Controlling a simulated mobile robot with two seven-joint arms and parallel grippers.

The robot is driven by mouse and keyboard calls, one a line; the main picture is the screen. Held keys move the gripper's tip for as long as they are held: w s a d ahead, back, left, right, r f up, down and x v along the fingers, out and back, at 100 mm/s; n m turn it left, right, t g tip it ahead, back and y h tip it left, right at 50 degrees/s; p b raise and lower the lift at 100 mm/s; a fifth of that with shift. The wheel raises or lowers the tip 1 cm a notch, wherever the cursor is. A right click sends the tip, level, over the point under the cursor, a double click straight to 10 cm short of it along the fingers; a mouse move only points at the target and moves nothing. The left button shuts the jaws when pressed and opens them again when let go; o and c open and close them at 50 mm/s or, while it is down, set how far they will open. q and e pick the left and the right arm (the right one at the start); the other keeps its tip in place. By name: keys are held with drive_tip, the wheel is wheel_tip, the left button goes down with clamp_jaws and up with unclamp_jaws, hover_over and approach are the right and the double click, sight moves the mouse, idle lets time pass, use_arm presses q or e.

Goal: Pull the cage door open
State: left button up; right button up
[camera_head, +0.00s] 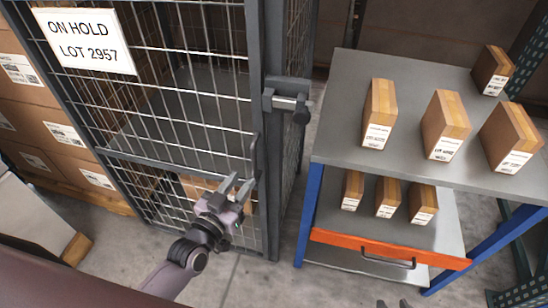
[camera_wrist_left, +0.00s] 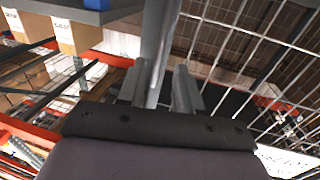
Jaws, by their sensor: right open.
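The cage door (camera_head: 185,120) is a dark-framed wire mesh panel at the left in the head view and looks closed against its post. A vertical grey handle (camera_head: 255,157) stands on its right edge. My left gripper (camera_head: 238,187) is at the handle's lower part, its fingers apart. In the left wrist view, a grey bar (camera_wrist_left: 158,40) runs between its two fingers (camera_wrist_left: 158,90), with a gap at the right finger. A latch block (camera_head: 289,98) sits on the post above. Only the tips of my right gripper (camera_head: 393,304) show at the bottom edge.
A grey-topped cart (camera_head: 335,135) with blue legs and an orange drawer front (camera_head: 390,250) stands right of the cage, carrying several small cartons. A sign (camera_head: 85,42) reads "ON HOLD LOT 2957". Large boxes (camera_head: 35,120) stand left. Some floor (camera_head: 240,280) before the door is clear.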

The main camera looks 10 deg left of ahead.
sight(253, 165)
use_arm(q)
drive_tip(key=shift+x, duration=3.65)
drive_tip(key=shift+d, duration=0.1)
clamp_jaws()
